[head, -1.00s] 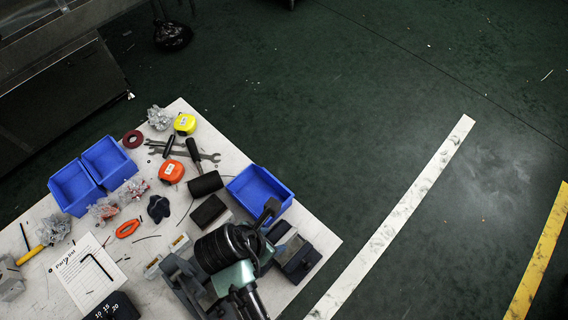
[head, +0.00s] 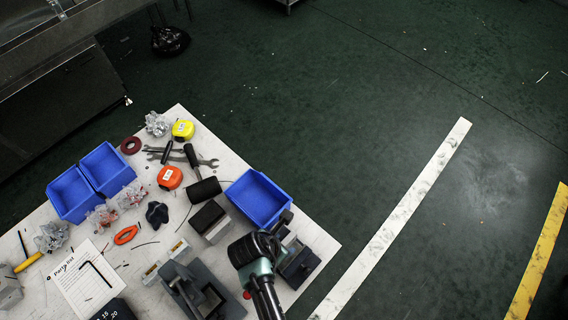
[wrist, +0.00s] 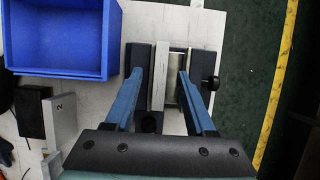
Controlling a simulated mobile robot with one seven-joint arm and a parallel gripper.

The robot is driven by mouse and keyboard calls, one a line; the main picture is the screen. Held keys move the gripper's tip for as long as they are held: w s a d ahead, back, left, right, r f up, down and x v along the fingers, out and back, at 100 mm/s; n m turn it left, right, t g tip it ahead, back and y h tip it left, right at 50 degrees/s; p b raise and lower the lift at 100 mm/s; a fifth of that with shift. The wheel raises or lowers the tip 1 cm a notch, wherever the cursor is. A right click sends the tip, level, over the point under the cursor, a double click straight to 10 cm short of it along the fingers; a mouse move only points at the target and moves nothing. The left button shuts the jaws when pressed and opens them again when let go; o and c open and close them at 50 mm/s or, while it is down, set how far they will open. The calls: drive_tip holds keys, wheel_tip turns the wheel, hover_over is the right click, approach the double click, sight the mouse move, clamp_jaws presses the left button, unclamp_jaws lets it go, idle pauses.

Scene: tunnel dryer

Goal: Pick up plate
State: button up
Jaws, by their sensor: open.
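A pale upright plate-like piece (wrist: 160,76) shows in the wrist view between the dark jaws of a small vise (wrist: 204,66). I take it to be the plate. My gripper (wrist: 161,74) is open, its two blue fingers on either side of this piece with gaps; I cannot tell whether the fingertips are down at its height. In the head view the vise (head: 297,264) is at the table's right corner, and my arm's dark wrist covers part of it. The plate cannot be made out clearly there.
A blue bin (head: 259,197) stands close behind the vise. A dark-topped grey block (head: 209,219) is to its left, and another grey fixture (head: 200,292) is near the front. Tools and two more bins crowd the left. The table edge is close on the right.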

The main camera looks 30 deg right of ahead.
drive_tip(key=shift+c, duration=0.2)
clamp_jaws()
idle(1.3)
